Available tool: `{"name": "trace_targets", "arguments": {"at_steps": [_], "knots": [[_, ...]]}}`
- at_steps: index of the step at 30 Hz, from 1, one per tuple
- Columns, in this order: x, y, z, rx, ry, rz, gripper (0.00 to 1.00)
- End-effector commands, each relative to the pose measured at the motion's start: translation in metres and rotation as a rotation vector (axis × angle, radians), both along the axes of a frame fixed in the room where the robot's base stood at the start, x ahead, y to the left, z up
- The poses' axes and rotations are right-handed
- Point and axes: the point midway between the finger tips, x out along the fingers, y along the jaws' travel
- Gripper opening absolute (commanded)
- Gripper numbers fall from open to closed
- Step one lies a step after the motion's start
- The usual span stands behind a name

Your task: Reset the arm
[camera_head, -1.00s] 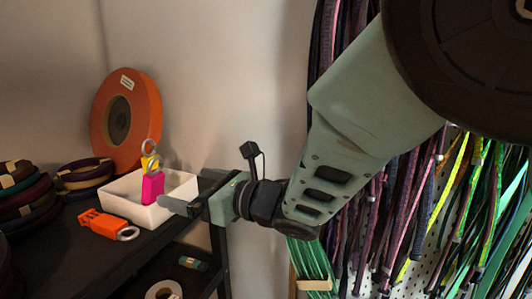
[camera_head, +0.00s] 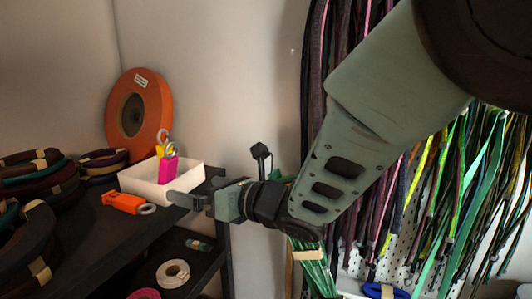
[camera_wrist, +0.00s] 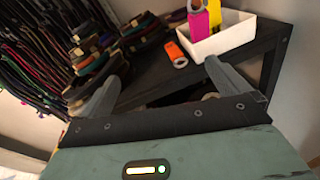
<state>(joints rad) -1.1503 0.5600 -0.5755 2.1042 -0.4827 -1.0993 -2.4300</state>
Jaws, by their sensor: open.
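My gripper (camera_head: 186,200) is at the right end of the dark shelf, just in front of the white box in the head view. In the wrist view my gripper (camera_wrist: 160,85) shows its two grey fingers spread wide apart with nothing between them. The white box (camera_head: 140,184) holds a magenta tag (camera_head: 167,171) and a yellow tag with metal rings, standing upright. In the wrist view the white box (camera_wrist: 225,42) lies beyond the right finger. An orange tag (camera_head: 122,202) with a ring lies on the shelf beside the box.
A large orange spool (camera_head: 157,105) stands behind the box. Coiled cords (camera_head: 35,175) are stacked on the shelf (camera_head: 85,255) at left. A white roll (camera_head: 173,272) sits on a lower shelf. Many cords (camera_head: 440,190) hang on a pegboard at right, behind my arm.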

Motion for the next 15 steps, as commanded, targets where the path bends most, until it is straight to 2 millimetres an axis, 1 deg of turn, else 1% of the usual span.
{"name": "trace_targets", "arguments": {"at_steps": [5, 8, 11, 14, 15], "knots": [[0.007, -0.017, -0.01, 0.047, 0.196, -0.1, 1.0], [0.01, -0.03, -0.018, 0.085, 0.347, -0.179, 1.0], [0.011, -0.046, -0.027, 0.136, 0.52, -0.274, 1.0], [0.007, -0.065, -0.04, 0.207, 0.74, -0.398, 1.0], [0.004, -0.075, -0.045, 0.245, 0.844, -0.462, 1.0]]}}
